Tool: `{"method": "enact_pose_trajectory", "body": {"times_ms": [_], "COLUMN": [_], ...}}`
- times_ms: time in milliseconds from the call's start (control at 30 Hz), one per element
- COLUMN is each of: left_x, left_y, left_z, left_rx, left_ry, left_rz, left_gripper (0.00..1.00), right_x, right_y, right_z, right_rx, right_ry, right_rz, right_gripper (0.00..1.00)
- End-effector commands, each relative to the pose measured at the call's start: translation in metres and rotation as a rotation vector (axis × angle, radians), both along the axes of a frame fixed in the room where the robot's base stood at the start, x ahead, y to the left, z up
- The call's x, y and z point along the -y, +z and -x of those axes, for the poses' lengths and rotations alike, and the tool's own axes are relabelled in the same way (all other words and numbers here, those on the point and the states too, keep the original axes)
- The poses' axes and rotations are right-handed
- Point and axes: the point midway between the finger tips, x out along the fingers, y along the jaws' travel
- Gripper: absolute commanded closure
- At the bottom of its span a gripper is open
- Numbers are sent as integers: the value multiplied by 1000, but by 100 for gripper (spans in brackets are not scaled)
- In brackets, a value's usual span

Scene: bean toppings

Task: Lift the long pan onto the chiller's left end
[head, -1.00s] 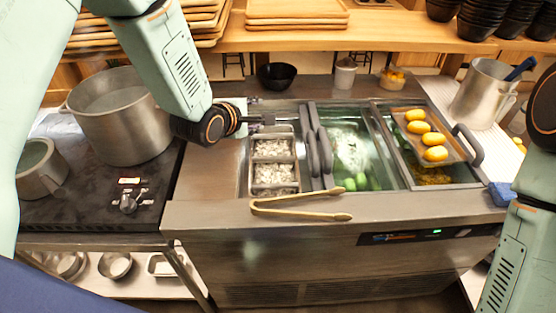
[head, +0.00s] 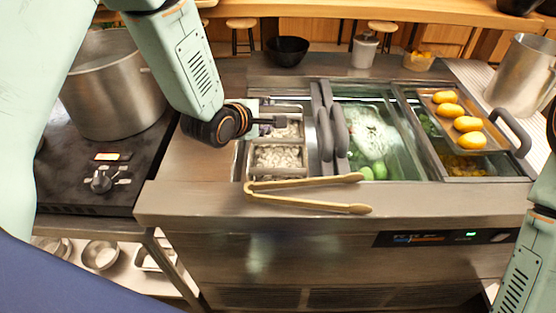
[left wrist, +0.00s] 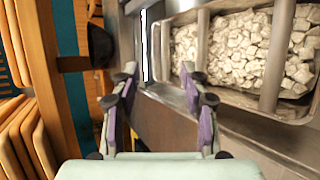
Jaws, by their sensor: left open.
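A long metal pan (head: 243,162) with crossbars and white chunks lies in the left bay of the steel chiller (head: 300,207). It also shows in the left wrist view (left wrist: 201,42), at the upper right. The chiller's left end (head: 190,165) is bare steel top. My left gripper (head: 282,122) is over the pan's back part and hides some of it. In the left wrist view its fingers (left wrist: 160,108) are spread, with nothing between them and the pan beyond the tips. My right gripper is out of view; only part of the right arm shows at the right edge.
Grey-handled lids (head: 335,135) stand right of the pan. A tray of yellow pieces (head: 457,108) sits farther right. A large pot (head: 112,95) stands on the stove at left. A black bowl (head: 286,50) is behind.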

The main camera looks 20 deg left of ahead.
Motion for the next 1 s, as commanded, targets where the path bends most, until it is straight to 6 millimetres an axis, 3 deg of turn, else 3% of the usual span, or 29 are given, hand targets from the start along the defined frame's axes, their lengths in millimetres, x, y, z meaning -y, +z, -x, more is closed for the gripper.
{"method": "enact_pose_trajectory", "body": {"times_ms": [33,100,400,667,1000], "left_x": [0,1,2,3,6], "left_y": [-20,-34,-81,-90,-110], "left_z": [0,0,-3,-8,-35], "left_rx": [0,0,1,1,0], "left_ry": [-1,-1,-1,-1,-1], "left_rz": [-1,-1,1,0,0], "left_gripper": [55,55,55,55,55], "right_x": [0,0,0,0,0], "right_y": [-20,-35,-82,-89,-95], "right_z": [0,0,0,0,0], "right_rx": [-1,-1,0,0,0], "right_ry": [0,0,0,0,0], "right_rz": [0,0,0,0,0], "right_gripper": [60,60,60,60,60]}}
